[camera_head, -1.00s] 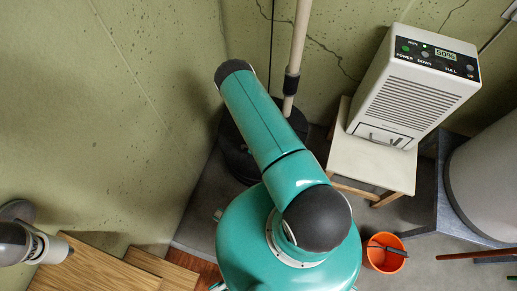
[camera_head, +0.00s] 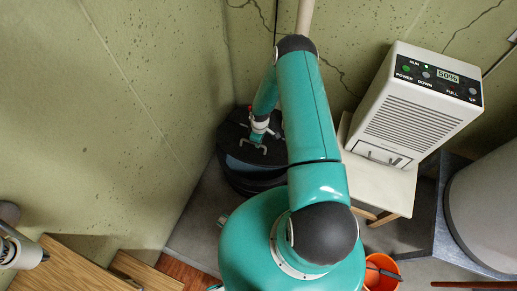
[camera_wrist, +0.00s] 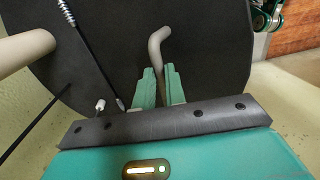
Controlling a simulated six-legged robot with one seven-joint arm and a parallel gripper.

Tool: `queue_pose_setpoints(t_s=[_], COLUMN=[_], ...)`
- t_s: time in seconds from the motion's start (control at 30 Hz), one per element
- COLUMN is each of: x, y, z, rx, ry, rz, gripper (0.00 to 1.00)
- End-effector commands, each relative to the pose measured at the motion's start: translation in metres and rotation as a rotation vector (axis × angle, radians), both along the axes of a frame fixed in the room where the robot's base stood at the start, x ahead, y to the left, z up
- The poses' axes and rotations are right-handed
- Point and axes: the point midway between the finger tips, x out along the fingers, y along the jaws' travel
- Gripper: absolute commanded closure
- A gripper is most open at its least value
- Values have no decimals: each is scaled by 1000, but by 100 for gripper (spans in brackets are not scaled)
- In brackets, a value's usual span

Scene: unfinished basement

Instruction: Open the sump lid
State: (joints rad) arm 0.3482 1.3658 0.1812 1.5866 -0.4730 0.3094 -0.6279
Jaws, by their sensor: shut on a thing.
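The dark round sump lid (camera_head: 232,135) tops the black sump basin (camera_head: 255,183) in the wall corner, partly hidden by my arm. A blue-grey strip shows below the lid's front edge; I cannot tell how far the lid is raised. My gripper (camera_head: 258,140) is at the lid's front part, by a grey handle (camera_head: 246,148). In the wrist view, my gripper's teal fingers (camera_wrist: 160,88) are shut on the bent grey handle (camera_wrist: 156,50), with the dark lid (camera_wrist: 110,45) behind them.
A pale pipe (camera_wrist: 25,52) and thin dark cables are beside the handle. A dehumidifier (camera_head: 415,105) stands on a pale stool (camera_head: 385,188) to the right. An orange bucket (camera_head: 382,272) is on the floor. Wooden boards (camera_head: 65,268) lie lower left.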

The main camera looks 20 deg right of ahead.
Motion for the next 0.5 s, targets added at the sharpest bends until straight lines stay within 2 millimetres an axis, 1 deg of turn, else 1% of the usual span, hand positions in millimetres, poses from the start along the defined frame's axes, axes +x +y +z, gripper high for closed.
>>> queue_pose_setpoints(t_s=[0.03, 0.3, 0.5], x=[16, 46, 68], y=[-19, -52, -76], z=[9, 33, 41], rx=[-16, -17, -15], ry=[-28, -27, -21], rz=[-7, -10, -7], gripper=[100, 100, 100])
